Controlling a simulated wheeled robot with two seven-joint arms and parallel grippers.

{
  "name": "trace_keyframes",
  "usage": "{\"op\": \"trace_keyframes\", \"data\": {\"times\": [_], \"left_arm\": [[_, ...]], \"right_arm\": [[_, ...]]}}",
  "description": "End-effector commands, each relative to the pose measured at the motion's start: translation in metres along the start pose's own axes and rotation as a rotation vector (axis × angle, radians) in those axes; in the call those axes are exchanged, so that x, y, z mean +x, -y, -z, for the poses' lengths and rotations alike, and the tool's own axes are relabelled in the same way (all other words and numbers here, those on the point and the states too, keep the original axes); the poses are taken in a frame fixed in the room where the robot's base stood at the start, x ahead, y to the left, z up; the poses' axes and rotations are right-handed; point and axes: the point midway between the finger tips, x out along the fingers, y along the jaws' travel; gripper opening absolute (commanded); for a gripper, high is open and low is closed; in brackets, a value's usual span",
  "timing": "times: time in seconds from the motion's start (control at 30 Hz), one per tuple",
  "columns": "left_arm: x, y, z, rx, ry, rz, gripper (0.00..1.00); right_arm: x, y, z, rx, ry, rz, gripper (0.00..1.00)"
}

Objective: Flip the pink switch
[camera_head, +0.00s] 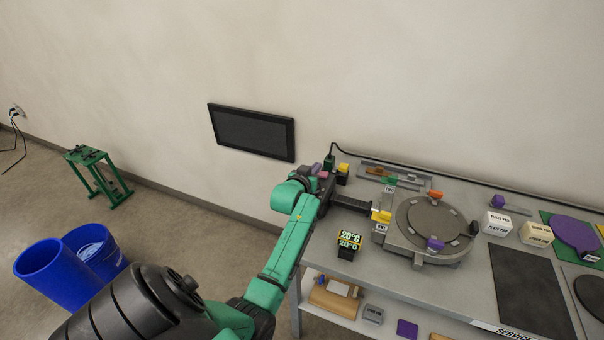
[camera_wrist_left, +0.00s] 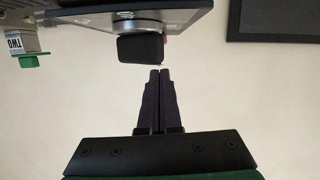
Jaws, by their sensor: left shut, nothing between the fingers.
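My left gripper (camera_head: 367,209) reaches over the left part of the bench, its dark fingers pointing right toward a yellow block. In the left wrist view the fingers (camera_wrist_left: 160,72) are shut and empty, with their tips just below a black block (camera_wrist_left: 140,48). A small pink sliver (camera_wrist_left: 166,40) shows at that block's right edge, mostly hidden. My right gripper is out of view.
The round fusion fixture (camera_head: 425,225) and yellow block (camera_head: 381,216) stand right of my gripper. White and cream labelled blocks stand farther right. A black wall panel (camera_head: 252,132) hangs behind. Blue bins (camera_head: 55,275) stand on the floor.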

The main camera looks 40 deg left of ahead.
Motion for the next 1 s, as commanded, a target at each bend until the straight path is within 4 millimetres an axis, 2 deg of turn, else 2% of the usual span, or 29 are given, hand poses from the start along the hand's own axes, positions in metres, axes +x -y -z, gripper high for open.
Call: {"op": "trace_keyframes", "data": {"times": [0.03,0.1,0.3,0.4,0.5,0.63,1.0], "left_arm": [[-0.003,-0.001,0.024,0.0,-0.004,0.0,0.0],[-0.017,0.0,0.009,0.002,-0.001,-0.001,0.0],[-0.066,0.001,0.008,0.002,-0.002,-0.001,0.0],[-0.085,0.001,0.009,0.0,-0.002,-0.001,0.0],[-0.097,0.002,0.011,0.0,-0.002,-0.001,0.0],[-0.101,0.002,0.012,0.0,-0.002,-0.001,0.0],[-0.101,0.002,0.013,0.0,-0.003,-0.001,0.0]], "right_arm": [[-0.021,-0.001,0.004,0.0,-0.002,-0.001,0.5],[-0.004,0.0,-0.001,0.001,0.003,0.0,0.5],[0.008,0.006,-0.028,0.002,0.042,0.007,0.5],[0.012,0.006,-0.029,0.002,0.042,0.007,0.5],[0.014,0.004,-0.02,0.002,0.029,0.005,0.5],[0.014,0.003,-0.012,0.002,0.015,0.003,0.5],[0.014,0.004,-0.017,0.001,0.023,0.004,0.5]]}}
